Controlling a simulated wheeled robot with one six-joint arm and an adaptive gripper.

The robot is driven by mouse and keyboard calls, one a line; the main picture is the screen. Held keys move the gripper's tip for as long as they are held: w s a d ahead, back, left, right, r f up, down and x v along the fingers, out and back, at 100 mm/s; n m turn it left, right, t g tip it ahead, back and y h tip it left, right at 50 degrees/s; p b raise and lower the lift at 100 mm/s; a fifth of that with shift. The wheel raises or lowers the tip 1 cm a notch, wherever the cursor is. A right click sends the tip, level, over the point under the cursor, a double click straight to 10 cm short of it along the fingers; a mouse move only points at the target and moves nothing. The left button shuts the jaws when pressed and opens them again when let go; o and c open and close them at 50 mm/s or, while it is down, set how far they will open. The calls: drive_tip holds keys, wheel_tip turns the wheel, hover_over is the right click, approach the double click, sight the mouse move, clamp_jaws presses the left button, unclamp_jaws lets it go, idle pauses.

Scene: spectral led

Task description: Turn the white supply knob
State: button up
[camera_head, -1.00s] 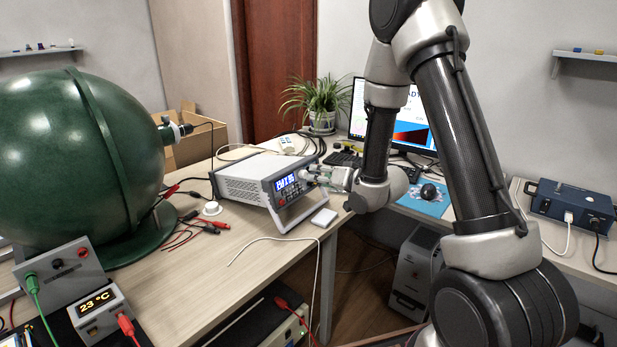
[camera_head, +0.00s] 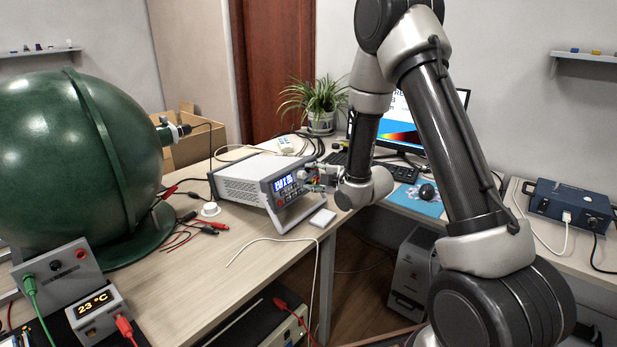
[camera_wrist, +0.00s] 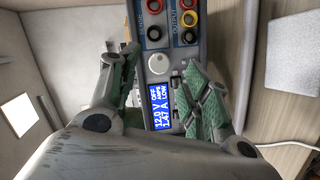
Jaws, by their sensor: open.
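The white supply knob (camera_wrist: 158,63) is round and sits on the front panel of the grey bench power supply (camera_head: 242,181). In the wrist view it is below the coloured sockets and above the lit blue display (camera_wrist: 160,107). My gripper (camera_wrist: 160,58) is open, with one green-padded finger on each side of the knob. Gaps show between the knob and both fingers. In the head view my gripper (camera_head: 312,177) is at the right end of the supply's front and hides the knob. The display reads 12.0 V, OFF, 1.47 A, LOW.
A plant (camera_head: 318,105) and a monitor (camera_head: 458,105) stand behind.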

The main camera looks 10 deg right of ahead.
sight(305, 176)
drive_tip(key=shift+x, duration=1.85)
drive_tip(key=shift+c, duration=0.5)
drive_tip(key=c, duration=0.9)
drive_tip(key=shift+c, duration=0.2)
drive_tip(key=m+g, duration=0.1)
drive_tip(key=m, duration=0.2)
drive_tip(key=m+g, duration=0.1)
drive_tip(key=m, duration=0.2)
drive_tip(key=shift+d+r, duration=0.1)
drive_tip(key=m+g+y, duration=0.1)
drive_tip(key=m, duration=0.4)
drive_tip(key=shift+w+g+y, duration=0.1)
drive_tip(key=shift+g+y, duration=0.3)
